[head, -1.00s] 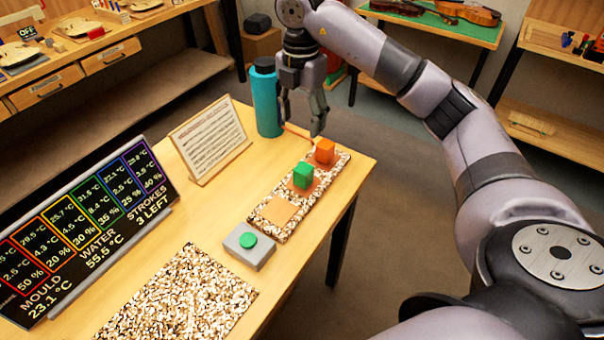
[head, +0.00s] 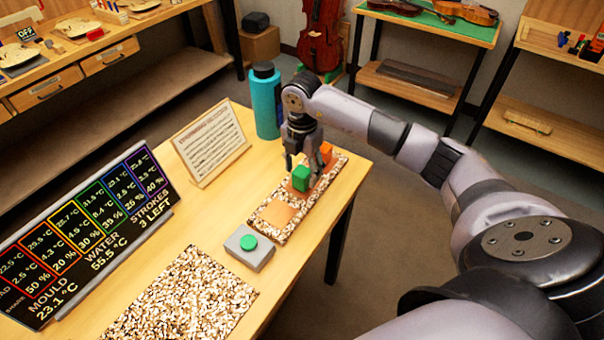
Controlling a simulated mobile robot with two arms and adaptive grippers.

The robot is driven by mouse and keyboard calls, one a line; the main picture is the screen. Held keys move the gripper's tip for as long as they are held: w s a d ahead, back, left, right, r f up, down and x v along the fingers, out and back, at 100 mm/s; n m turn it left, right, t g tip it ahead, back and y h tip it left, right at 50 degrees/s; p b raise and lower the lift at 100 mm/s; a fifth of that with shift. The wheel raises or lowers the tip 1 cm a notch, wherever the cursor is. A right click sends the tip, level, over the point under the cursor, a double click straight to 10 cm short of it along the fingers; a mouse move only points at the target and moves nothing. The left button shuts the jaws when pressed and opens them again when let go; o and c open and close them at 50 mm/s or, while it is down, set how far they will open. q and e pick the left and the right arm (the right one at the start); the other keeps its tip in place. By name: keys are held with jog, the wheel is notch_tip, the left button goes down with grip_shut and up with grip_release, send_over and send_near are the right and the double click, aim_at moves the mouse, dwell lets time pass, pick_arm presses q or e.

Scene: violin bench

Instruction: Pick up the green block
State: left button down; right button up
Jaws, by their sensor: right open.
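The green block (head: 301,179) stands upright on the middle orange square of a narrow speckled strip (head: 263,232). An orange block (head: 326,152) stands at the strip's far end, partly behind my right gripper's finger. My right gripper (head: 303,167) points down, open and empty, at the far side of the green block and just above it. Its fingertips are close to the block's top; I cannot tell whether they touch it. My left gripper is not in view.
A bare orange square (head: 278,213) lies at the strip's near end. A grey box with a green button (head: 249,243), a blue bottle (head: 266,100), a text stand (head: 210,143), a display board (head: 88,225) and a speckled mat (head: 185,300) share the table.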

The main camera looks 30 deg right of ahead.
jog(key=shift+f, duration=0.6)
jog(key=shift+c, duration=0.6)
jog(key=c, duration=1.1)
